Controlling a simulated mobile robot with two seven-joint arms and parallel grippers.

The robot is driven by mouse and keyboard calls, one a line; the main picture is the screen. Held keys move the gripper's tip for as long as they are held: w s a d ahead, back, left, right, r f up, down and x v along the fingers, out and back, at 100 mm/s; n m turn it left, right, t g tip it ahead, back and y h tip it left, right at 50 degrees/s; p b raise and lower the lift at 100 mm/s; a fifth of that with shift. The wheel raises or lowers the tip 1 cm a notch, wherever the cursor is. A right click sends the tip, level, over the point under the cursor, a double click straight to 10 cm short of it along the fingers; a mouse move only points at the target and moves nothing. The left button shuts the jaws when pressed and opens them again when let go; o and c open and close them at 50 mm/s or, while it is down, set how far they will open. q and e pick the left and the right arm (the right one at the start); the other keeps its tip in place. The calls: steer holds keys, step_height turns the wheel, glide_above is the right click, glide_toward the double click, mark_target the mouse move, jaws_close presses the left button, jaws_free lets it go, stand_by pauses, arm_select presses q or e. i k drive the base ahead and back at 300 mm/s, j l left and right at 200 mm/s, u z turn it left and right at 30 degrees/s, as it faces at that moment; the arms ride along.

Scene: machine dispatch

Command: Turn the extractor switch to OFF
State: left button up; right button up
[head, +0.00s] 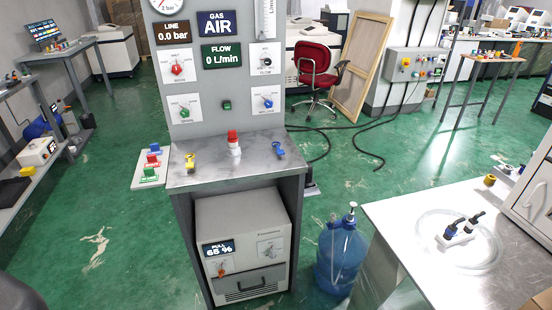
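A beige box unit (240,215), which looks like the extractor, stands under the steel-topped bench. Its dark display (218,248) reads "PULL 65 %". A small orange-red switch (222,268) sits on a white plate below the display; its marks are too small to read, so I cannot tell its setting. A pale dial plate (270,248) is at the right of the front, and a dark handle bar (254,283) is low on the front. Neither of my grippers is in view. A dark rounded shape at the bottom left corner cannot be made out.
The steel bench top (215,172) carries yellow, red and blue fittings. The grey panel (211,100) above has knobs and displays. A blue water jug (340,258) stands on the floor right of the unit. A white table (400,225) is at the right.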

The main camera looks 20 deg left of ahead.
mark_target(221, 271)
steer(key=j+u, duration=0.1)
steer(key=u, duration=1)
